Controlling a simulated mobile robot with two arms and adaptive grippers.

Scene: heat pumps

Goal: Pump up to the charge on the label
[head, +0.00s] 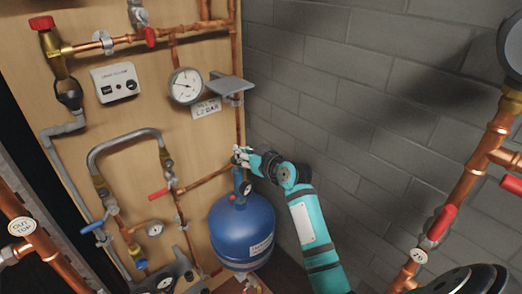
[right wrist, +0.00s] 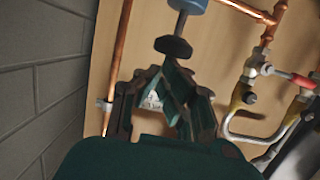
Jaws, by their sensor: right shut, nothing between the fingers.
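My right gripper (head: 240,156) is shut and empty above that part. In the right wrist view, my right gripper's fingertips (right wrist: 175,75) are close to a black knob (right wrist: 173,47) on a thin rod from a blue body (right wrist: 188,5); I cannot tell whether they touch. A round white gauge (head: 186,86) is on the panel, above a white label (head: 206,108) that seems to read 1.2 BAR. The needle reading is too small to tell.
A grey shelf plate (head: 230,86) juts out above my right gripper. Copper pipe (head: 237,45) runs down the panel's right edge beside it. The grey block wall (head: 350,100) stands on the right, with another copper pipe (head: 470,170) farther right.

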